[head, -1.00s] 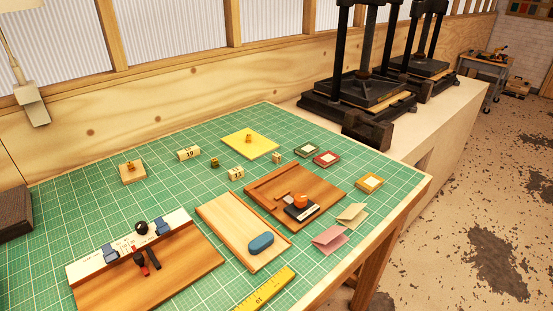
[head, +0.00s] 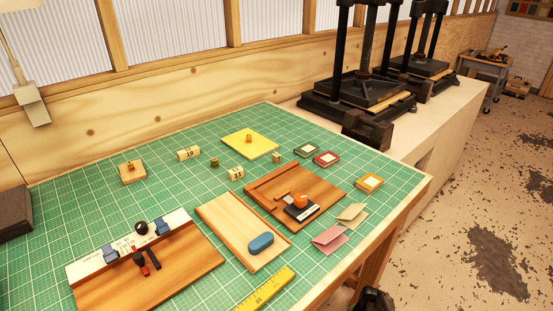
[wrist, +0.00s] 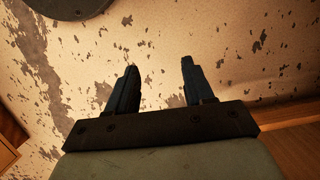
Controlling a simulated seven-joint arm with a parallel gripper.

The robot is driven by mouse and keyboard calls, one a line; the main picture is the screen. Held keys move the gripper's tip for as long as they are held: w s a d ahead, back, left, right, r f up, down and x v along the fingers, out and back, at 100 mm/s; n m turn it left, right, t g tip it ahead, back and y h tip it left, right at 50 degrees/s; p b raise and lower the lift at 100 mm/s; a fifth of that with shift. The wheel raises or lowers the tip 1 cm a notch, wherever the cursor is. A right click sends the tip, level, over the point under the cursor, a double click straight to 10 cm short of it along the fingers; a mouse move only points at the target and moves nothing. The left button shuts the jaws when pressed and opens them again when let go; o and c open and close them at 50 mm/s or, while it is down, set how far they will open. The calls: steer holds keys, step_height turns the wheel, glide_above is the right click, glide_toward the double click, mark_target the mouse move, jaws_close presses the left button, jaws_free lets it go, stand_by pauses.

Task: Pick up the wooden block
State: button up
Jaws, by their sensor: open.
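A small plain wooden block (head: 277,157) sits on the green cutting mat (head: 80,195), just beyond the brown wooden board and to the left of the green square piece. It is upright and nothing touches it. My gripper (wrist: 159,66) is open and empty in the wrist view, its two dark fingers apart above the worn floor. The block is not in the wrist view. A dark part of my arm shows at the bottom edge of the head view, off the table's front right side and far from the block.
A brown board (head: 262,190) with tools lies in front. Black presses (head: 365,85) stand behind.

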steer(key=w+d+r+m+t, duration=0.3)
steer(key=w+d+r+m, duration=0.15)
steer(key=w+d, duration=0.55)
steer(key=w+d+r+m+t+h, duration=0.1)
steer(key=w+d+r+m+t, duration=0.3)
steer(key=w+d+r, duration=0.7)
steer(key=w+d+r+m+t+h, duration=0.15)
steer(key=w+d+r+m, duration=0.45)
steer(key=d+r, duration=0.6)
steer(key=w+d+r+m+t, duration=0.1)
steer(key=w+d+r+m, duration=0.1)
steer(key=w+r, duration=0.35)
steer(key=w+d+r+m+t, duration=0.1)
steer(key=w+d+r+m, duration=0.15)
steer(key=r, duration=0.65)
steer(key=w+a+r+y, duration=0.1)
steer(key=w+a+r, duration=0.55)
steer(key=r, duration=0.25)
steer(key=w+a+r+y, duration=0.1)
steer(key=w+a+r, duration=0.4)
steer(key=a+r, duration=0.35)
step_height(320, 180, up, 6)
steer(key=n+g+h, duration=0.2)
steer(key=g, duration=0.7)
glide_above(277, 154)
step_height(277, 154, down, 14)
steer(key=shift+s+r, duration=0.1)
steer(key=shift+r, duration=0.15)
